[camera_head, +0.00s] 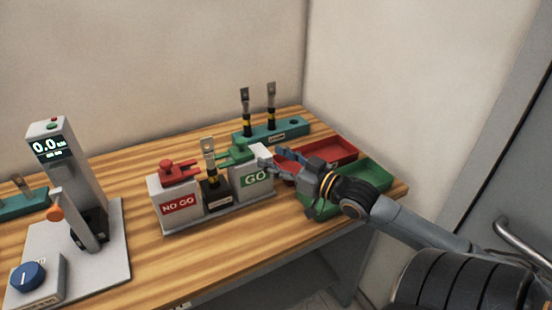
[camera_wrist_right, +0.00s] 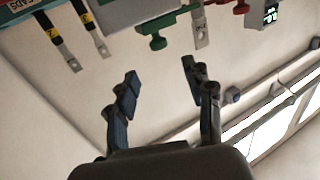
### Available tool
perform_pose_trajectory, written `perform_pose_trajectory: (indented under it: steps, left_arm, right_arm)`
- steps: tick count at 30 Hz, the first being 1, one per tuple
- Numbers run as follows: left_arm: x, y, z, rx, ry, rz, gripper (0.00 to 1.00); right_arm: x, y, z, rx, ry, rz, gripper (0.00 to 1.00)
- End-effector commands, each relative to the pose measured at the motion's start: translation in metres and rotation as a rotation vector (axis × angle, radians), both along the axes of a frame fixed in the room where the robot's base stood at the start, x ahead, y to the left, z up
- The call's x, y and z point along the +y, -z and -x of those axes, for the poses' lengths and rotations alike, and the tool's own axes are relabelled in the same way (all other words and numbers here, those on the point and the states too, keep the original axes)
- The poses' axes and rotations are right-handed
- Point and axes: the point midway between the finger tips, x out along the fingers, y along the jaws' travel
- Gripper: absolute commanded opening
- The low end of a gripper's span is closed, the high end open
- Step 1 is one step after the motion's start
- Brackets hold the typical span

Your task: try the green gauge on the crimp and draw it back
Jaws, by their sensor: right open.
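The green gauge (camera_head: 238,154) rests on top of the white GO block (camera_head: 254,170). It also shows in the right wrist view (camera_wrist_right: 158,24), ahead of the fingers. The crimp lug (camera_head: 208,148) stands upright in a black holder (camera_head: 216,193) between the GO and NO GO blocks; its flat holed end shows in the right wrist view (camera_wrist_right: 201,30). My right gripper (camera_head: 274,160) is just right of the GO block. Its two fingers are apart and empty in the right wrist view (camera_wrist_right: 160,72), clear of the green gauge. My left gripper is not in view.
The red gauge (camera_head: 178,170) sits on the NO GO block (camera_head: 180,204) at the left. Behind is a teal rack (camera_head: 292,131) with two leads standing in it. A red tray (camera_head: 335,150) and a green tray (camera_head: 373,175) lie at the right. A tester (camera_head: 55,150) reading 0.0 stands at the left.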

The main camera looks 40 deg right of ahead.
Motion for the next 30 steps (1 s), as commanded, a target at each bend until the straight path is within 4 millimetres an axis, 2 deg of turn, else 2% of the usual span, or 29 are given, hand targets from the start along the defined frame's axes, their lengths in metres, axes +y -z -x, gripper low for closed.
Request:
perform_pose_trajectory:
  steps: [5, 12, 17, 23, 30]
  left_arm:
    - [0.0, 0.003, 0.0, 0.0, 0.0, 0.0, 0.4]
    - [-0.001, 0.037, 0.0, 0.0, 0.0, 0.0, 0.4]
    - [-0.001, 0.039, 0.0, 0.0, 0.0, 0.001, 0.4]
    - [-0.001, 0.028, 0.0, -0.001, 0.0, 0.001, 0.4]
    - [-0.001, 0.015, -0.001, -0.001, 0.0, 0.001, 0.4]
  right_arm:
    - [-0.001, 0.001, 0.0, -0.001, 0.002, -0.001, 0.52]
    - [-0.006, 0.006, 0.012, -0.003, 0.012, -0.006, 0.52]
    - [-0.004, 0.0, 0.014, -0.002, 0.001, 0.0, 0.52]
    - [-0.001, -0.005, -0.007, -0.005, 0.001, -0.002, 0.52]
    - [0.005, -0.005, -0.046, -0.005, 0.002, -0.002, 0.52]
